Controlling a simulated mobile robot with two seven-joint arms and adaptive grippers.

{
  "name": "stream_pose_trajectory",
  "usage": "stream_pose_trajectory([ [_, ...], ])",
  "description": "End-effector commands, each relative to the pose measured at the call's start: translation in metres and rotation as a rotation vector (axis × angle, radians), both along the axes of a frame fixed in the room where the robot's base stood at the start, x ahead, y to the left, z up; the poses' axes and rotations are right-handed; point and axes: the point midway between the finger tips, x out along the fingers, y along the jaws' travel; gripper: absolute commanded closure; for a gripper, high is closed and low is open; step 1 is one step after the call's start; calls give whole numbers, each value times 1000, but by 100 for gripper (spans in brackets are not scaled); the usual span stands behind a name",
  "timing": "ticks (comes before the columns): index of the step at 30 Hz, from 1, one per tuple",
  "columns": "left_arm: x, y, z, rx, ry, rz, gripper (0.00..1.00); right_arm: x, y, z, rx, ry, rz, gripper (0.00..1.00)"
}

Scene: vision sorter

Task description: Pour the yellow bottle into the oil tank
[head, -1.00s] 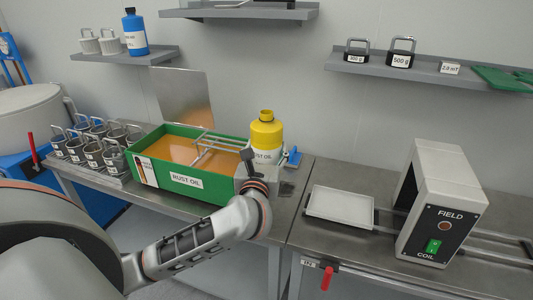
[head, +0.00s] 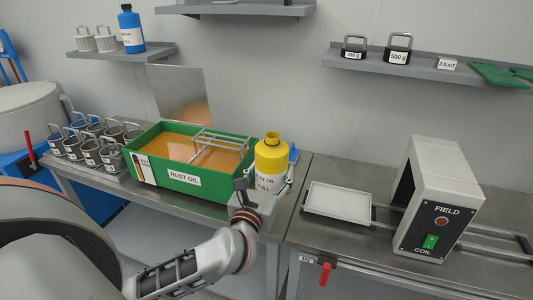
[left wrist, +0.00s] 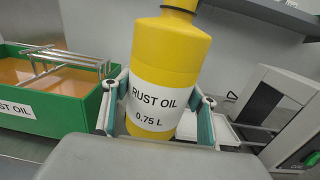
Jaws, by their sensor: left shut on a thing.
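The yellow bottle (head: 271,160), labelled rust oil, stands upright to the right of the oil tank. It also fills the middle of the left wrist view (left wrist: 165,65). The green oil tank (head: 184,181) holds amber liquid and has a metal rack across it. My left gripper (head: 264,192) is shut on the bottle, with a finger on each side of it in the left wrist view (left wrist: 160,108). The bottle's base is hidden behind the gripper. My right gripper is not in view.
Several small metal cups (head: 90,152) stand left of the tank. A metal sheet (head: 180,95) rises behind it. To the right are a white tray (head: 338,201) and the field coil unit (head: 437,200). Wall shelves (head: 400,67) hold weights and a blue bottle (head: 130,30).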

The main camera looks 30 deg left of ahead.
Motion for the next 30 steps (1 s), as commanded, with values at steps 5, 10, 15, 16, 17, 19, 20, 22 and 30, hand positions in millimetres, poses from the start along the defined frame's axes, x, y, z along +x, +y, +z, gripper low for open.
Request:
stream_pose_trajectory([
  [5,-25,-24,-17,2,-1,-81,91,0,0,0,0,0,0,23],
  [10,-49,-45,-31,-5,2,-157,91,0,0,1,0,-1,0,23],
  [15,-69,-63,-40,-11,6,-217,91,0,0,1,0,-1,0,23],
  [16,-72,-65,-41,-12,6,-225,91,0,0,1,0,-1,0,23],
  [17,-74,-67,-42,-14,7,-232,91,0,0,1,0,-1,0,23],
  [19,-79,-71,-44,-17,7,-245,91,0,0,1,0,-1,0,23],
  [20,-80,-72,-44,-17,7,-250,91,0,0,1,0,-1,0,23],
  [22,-83,-75,-45,-18,7,-259,91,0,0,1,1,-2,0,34],
  [30,-85,-76,-46,-19,8,-264,91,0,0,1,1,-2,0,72],
])
